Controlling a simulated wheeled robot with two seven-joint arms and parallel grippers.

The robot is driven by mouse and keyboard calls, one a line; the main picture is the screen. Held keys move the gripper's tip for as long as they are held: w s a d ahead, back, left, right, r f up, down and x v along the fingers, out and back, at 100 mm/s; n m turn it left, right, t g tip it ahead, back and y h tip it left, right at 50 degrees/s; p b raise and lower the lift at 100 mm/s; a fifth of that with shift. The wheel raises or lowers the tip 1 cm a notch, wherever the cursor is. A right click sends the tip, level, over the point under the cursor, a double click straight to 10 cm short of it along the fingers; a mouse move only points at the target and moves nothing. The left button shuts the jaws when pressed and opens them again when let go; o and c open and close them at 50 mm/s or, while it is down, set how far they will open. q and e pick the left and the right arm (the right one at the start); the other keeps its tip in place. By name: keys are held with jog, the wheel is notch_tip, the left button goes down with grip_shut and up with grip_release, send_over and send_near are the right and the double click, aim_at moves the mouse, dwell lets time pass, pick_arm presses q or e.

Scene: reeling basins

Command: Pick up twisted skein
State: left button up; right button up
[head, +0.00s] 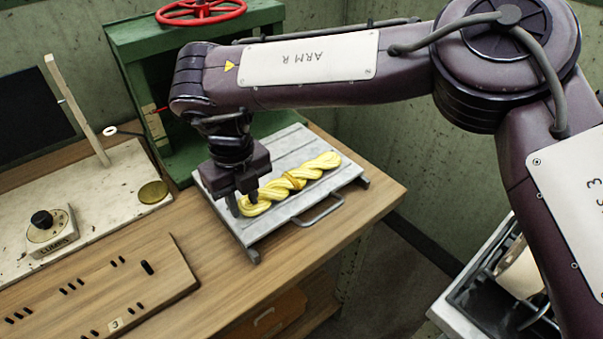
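The twisted skein (318,165) is a yellow rope-like twist with a darker band round its middle. It lies flat on a grey metal tray (305,218), slanting from lower left to upper right. My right gripper (243,203) points down at the skein's left end. Its two fingers are apart, one left of that end and one at it or just in front. Whether the fingers touch the skein cannot be told. My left gripper is out of view.
The tray, with a front handle, sits near the wooden table's (378,190) right corner. A green press (137,60) with a red wheel (201,10) stands behind. A slotted board (100,290), a dial (50,230) and a brass disc (153,192) are left. A metal basin (455,310) stands lower right.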

grip_shut()
jog(key=shift+r, duration=0.1)
